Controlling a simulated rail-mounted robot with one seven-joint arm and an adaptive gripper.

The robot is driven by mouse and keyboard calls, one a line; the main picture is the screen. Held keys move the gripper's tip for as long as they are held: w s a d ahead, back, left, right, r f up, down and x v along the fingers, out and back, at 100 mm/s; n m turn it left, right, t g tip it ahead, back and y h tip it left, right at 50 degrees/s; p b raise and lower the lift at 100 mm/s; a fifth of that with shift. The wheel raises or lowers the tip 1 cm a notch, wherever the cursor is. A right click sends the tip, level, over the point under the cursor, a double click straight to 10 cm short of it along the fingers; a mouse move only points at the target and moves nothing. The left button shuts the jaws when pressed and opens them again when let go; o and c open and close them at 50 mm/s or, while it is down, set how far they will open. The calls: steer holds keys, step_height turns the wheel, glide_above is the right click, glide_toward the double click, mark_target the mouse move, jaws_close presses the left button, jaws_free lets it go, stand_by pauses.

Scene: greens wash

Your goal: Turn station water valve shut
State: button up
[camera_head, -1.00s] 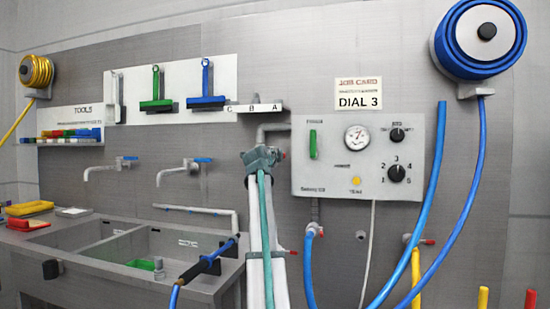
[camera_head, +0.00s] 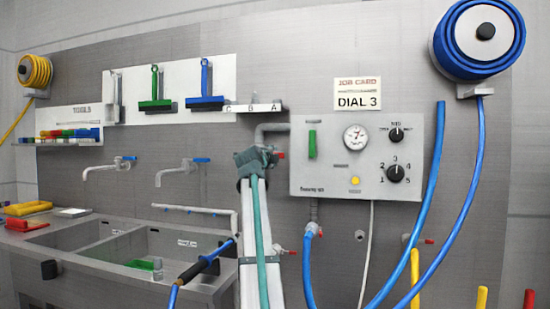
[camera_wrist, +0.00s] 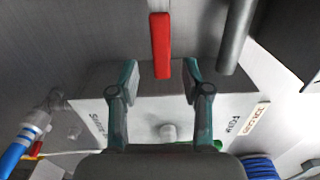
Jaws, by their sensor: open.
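A red valve lever (camera_wrist: 160,45) shows in the wrist view, with its lower end between my open fingertips and space on both sides. In the head view, a small part of a red handle (camera_head: 281,155) shows just right of my gripper (camera_head: 256,163), by the grey pipe (camera_head: 272,129). My gripper's two teal fingers (camera_wrist: 158,78) are apart and empty. My gripper hides most of the valve body in the head view, so I cannot tell the lever's full angle there.
The control box (camera_head: 300,182) with gauge and knobs is right of my gripper. More red-handled taps (camera_head: 290,253) sit lower, by blue hoses (camera_head: 308,275). A sink (camera_head: 200,270) with a spray wand (camera_head: 205,262) is at left. A shelf marked C B A (camera_head: 255,108) is above.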

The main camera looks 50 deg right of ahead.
steer(key=v, duration=0.7)
stand_by(0.3)
